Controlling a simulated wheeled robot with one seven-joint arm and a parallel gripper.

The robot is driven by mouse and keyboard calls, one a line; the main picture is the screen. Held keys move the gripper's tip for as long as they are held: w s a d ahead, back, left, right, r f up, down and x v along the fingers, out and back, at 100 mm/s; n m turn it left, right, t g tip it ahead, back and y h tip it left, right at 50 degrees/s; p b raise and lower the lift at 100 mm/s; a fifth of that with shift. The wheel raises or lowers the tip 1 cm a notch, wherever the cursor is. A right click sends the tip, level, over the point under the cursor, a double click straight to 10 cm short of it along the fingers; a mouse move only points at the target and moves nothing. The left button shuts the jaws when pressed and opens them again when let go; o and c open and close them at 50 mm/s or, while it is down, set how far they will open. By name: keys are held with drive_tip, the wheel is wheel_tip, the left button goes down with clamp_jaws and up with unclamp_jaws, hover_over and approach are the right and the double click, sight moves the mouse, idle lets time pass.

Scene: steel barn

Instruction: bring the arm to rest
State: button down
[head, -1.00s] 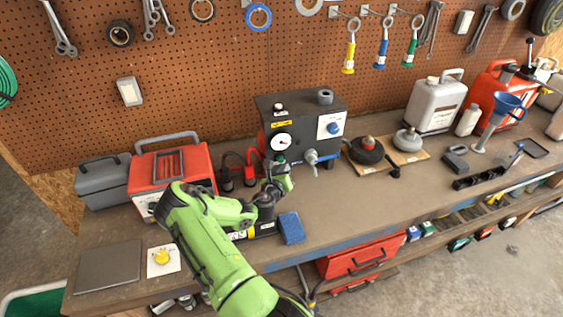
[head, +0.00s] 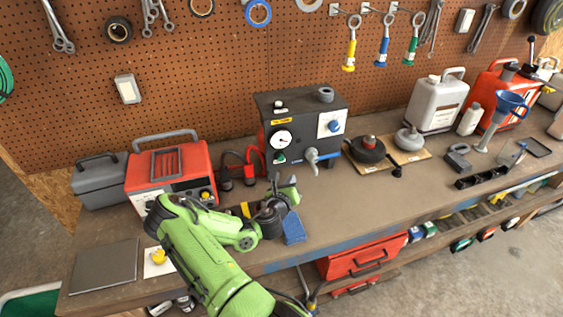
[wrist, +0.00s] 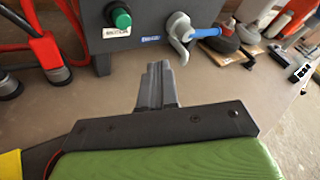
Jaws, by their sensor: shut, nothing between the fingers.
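My green arm reaches over the workbench (head: 220,240) from the lower edge of the head view. My gripper (head: 275,179) is above the bench top in front of the black gauge box (head: 300,115). In the wrist view my gripper (wrist: 157,68) shows its two dark fingers together, with nothing between them. They point toward the box's front, which has a green button (wrist: 121,18) and a grey valve with a blue handle (wrist: 182,32). The fingers look clear of the box.
Two round weights (head: 369,150) sit on boards at right.

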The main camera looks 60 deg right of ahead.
idle(0.4)
drive_tip(key=w+a+r+m+y, duration=0.3)
drive_tip(key=a+r+m, duration=0.2)
drive_tip(key=a+m, duration=0.35)
drive_tip(key=w+a+r+m+y, duration=0.2)
drive_tip(key=a+r+m+y, duration=0.2)
drive_tip(key=a+m, duration=0.4)
drive_tip(key=w+a+r+m+y, duration=0.3)
drive_tip(key=a+r+m, duration=0.3)
drive_tip(key=a, duration=0.4)
drive_tip(key=s+a+r+m+t+y, duration=0.1)
drive_tip(key=s+a+r, duration=0.3)
drive_tip(key=a, duration=0.5)
drive_tip(key=s+a+r+m+t+y, duration=0.1)
drive_tip(key=s+a+r+y, duration=0.3)
drive_tip(key=s+a, duration=0.4)
drive_tip(key=shift+a+r+m+t, duration=0.35)
drive_tip(key=shift+a+t, duration=0.15)
drive_tip(key=shift+a, duration=0.25)
